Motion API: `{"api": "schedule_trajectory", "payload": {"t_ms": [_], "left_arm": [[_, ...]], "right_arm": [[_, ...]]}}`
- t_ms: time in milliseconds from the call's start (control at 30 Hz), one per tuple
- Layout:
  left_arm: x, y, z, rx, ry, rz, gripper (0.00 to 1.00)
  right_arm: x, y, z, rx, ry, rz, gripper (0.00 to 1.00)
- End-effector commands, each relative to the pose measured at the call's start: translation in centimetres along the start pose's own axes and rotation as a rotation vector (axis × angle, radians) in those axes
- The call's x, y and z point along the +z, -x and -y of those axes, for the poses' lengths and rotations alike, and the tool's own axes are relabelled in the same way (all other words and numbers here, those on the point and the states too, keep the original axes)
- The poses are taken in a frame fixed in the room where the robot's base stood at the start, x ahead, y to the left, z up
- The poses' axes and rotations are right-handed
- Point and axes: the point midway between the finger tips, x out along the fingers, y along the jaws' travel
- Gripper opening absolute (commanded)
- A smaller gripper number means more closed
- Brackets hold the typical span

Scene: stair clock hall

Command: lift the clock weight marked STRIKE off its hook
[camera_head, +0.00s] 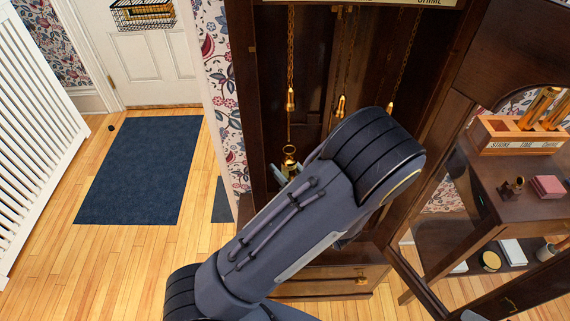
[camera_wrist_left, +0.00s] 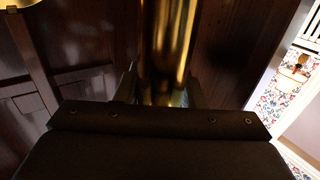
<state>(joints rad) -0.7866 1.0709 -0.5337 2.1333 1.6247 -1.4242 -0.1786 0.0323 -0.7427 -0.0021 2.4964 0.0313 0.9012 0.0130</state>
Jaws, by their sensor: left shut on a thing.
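In the head view a brass weight (camera_head: 289,168) is at the left of the open clock case, below the left chain's brass end (camera_head: 290,98). A thin dark line runs between them; I cannot tell whether the weight still hangs from it. No STRIKE marking is legible on it. My left gripper (camera_head: 285,173) is shut on this weight, partly hidden by my forearm. In the left wrist view the shiny brass cylinder (camera_wrist_left: 168,45) stands between the fingers (camera_wrist_left: 162,95). My right gripper is not in view.
Two more chain ends hang in the case, middle (camera_head: 340,106) and right (camera_head: 389,109). At right, a wooden rack (camera_head: 510,135) lettered STRIKE, TIME, CHIME holds brass cylinders on a dark table (camera_head: 520,205). The clock's glazed door frame (camera_head: 455,110) stands open before it.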

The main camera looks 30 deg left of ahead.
Motion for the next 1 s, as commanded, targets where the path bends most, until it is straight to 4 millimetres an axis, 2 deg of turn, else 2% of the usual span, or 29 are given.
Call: {"api": "schedule_trajectory", "payload": {"t_ms": [567, 1000], "left_arm": [[-0.2, 0.6, 0.4, 0.0, 0.001, -0.007, 0.0], [-0.2, 3.5, 2.3, 0.002, 0.001, -0.006, 0.0]], "right_arm": [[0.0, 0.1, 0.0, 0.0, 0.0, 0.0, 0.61], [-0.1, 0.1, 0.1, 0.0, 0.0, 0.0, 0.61]]}}
